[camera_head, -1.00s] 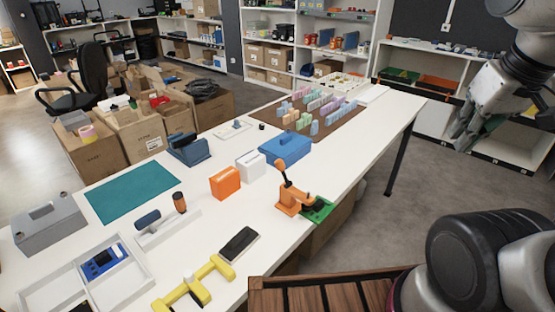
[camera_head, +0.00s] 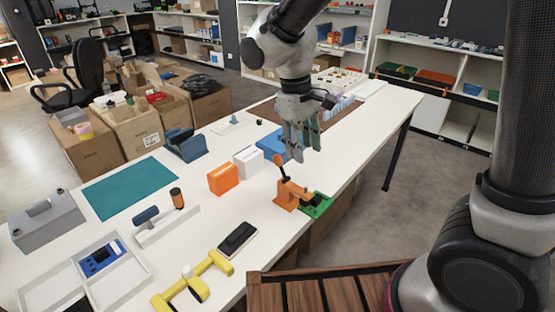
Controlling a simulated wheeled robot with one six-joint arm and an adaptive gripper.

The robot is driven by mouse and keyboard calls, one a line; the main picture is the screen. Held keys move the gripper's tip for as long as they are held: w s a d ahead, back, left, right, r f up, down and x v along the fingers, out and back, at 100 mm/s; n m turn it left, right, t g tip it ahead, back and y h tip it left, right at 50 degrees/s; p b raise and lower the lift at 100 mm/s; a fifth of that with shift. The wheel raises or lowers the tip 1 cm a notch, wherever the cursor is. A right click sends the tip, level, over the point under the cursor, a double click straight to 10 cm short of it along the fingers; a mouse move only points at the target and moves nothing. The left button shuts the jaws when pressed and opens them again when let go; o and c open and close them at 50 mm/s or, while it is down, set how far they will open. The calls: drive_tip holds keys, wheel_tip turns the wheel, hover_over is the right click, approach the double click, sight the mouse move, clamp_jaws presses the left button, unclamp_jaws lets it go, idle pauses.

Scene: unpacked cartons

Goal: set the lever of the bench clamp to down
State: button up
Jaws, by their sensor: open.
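The orange bench clamp (camera_head: 290,195) stands on the white table near its right edge. Its lever (camera_head: 280,168) points up and slightly to the left, with a rounded orange knob (camera_head: 278,159) at its top. My gripper (camera_head: 301,148) is open and points down above the table. In the picture its fingertips are just above and to the right of the knob. It looks apart from the lever, but the exact depth gap is hard to tell. My gripper partly covers the blue box (camera_head: 270,144) behind it.
A green board (camera_head: 317,206) lies right beside the clamp at the table edge. An orange box (camera_head: 223,178) and a white box (camera_head: 248,162) stand to its left. A black device (camera_head: 237,239) and a yellow frame (camera_head: 207,268) lie in front. Table between them is free.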

sight(277, 155)
drive_tip(key=shift+m+t, duration=0.5)
drive_tip(key=shift+t, duration=0.1)
drive_tip(key=w+a, duration=0.3)
drive_tip(key=a, duration=0.1)
drive_tip(key=w+a, duration=0.2)
drive_tip(key=shift+w+a+f, duration=0.35)
drive_tip(key=shift+s+d+f, duration=0.1)
drive_tip(key=shift+s+f, duration=0.05)
drive_tip(key=f, duration=0.5)
drive_tip(key=d+f, duration=0.1)
drive_tip(key=f, duration=0.1)
drive_tip(key=shift+w+f, duration=0.25)
drive_tip(key=shift+w, duration=0.05)
drive_tip(key=shift+m, duration=0.3)
clamp_jaws()
